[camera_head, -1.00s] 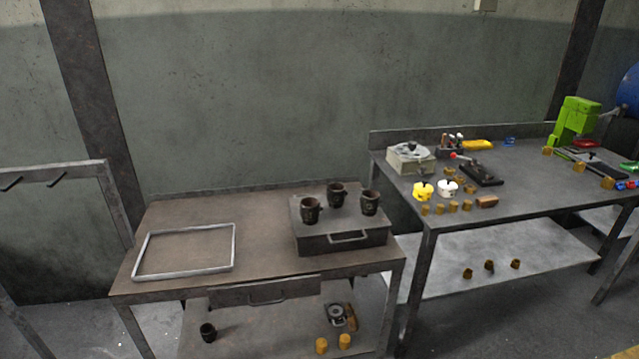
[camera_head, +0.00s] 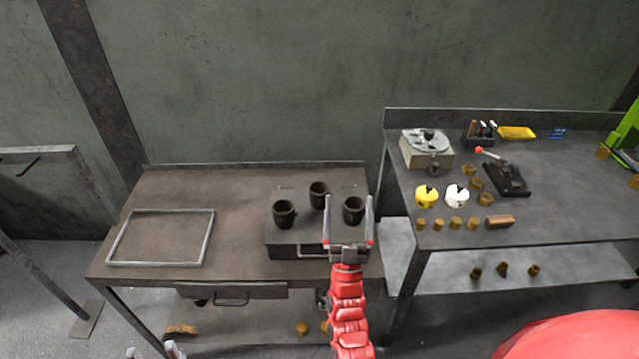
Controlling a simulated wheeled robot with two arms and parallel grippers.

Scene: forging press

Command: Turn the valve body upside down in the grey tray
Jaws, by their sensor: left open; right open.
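The grey tray (camera_head: 155,264) is a shallow rectangular frame on the left of the near table and looks empty. Three dark cup-shaped bodies, which look like valve bodies, stand open end up on a dark box: a left one (camera_head: 284,214), a back one (camera_head: 318,195) and a right one (camera_head: 353,210). My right gripper (camera_head: 348,220) is open, its fingers appearing either side of the right body; I cannot tell how far above or in front it is. My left gripper (camera_head: 152,352) shows only its pale, spread fingertips at the bottom edge, in front of the table.
The dark box has a front handle, partly hidden by my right gripper. The table (camera_head: 235,235) is bare between tray and box. A drawer (camera_head: 232,292) hangs under its front edge. The right bench (camera_head: 560,205) holds a device (camera_head: 427,147), yellow and white parts and brass pieces.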

